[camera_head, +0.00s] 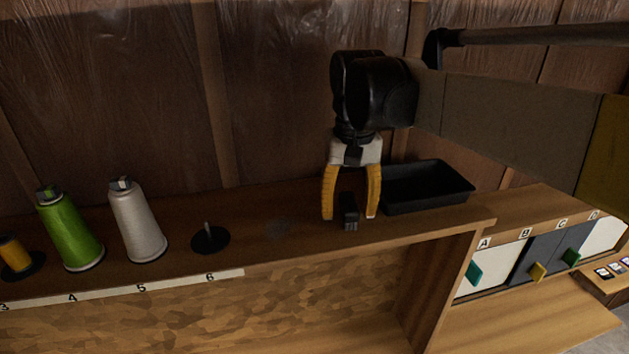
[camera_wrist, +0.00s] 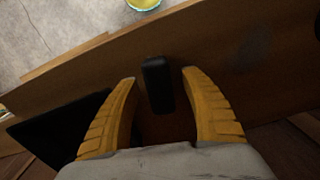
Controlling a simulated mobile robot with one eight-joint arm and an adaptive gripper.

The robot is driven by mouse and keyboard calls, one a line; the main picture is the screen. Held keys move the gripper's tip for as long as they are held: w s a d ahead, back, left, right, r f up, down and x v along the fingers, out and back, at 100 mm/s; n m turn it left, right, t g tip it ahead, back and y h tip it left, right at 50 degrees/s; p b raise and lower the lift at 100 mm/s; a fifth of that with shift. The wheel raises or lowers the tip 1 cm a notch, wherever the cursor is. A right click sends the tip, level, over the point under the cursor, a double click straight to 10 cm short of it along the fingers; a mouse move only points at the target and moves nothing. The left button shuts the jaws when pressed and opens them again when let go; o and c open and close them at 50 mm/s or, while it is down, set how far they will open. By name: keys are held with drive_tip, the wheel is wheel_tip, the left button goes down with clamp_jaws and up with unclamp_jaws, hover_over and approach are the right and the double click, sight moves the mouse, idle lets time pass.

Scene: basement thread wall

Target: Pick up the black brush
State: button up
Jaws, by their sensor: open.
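The black brush (camera_head: 349,211) is a small dark block on the wooden shelf in the head view, just left of the black tray. My gripper (camera_head: 349,216) points down over it, open, with one yellow finger on each side. In the wrist view the brush (camera_wrist: 158,84) lies between the two open fingertips (camera_wrist: 158,76), with a gap to each finger. It looks closer to the left finger's tip in that view. Its underside is hidden.
A black tray (camera_head: 428,188) sits close right of my gripper. To the left are a black spindle disc (camera_head: 210,239), a white thread cone (camera_head: 138,222), a green cone (camera_head: 69,232) and a yellow spool (camera_head: 14,254). Lettered drawers (camera_head: 540,258) stand at the lower right.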

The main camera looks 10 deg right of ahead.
sight(354, 204)
drive_tip(key=shift+s, duration=0.1)
clamp_jaws()
drive_tip(key=shift+r, duration=0.15)
drive_tip(key=shift+r, duration=0.3)
drive_tip(key=r, duration=0.1)
drive_tip(key=r+b, duration=0.1)
drive_tip(key=s+r, duration=0.1)
drive_tip(key=shift+d+r+b, duration=0.25)
drive_tip(key=shift+r+b, duration=0.05)
drive_tip(key=shift+r, duration=0.05)
drive_tip(key=s+d+r+b, duration=0.1)
drive_tip(key=s+d+r, duration=0.3)
drive_tip(key=s, duration=0.5)
wheel_tip(354, 204, up, 2)
drive_tip(key=shift+s+r+b, duration=0.25)
drive_tip(key=shift+s+b, duration=0.15)
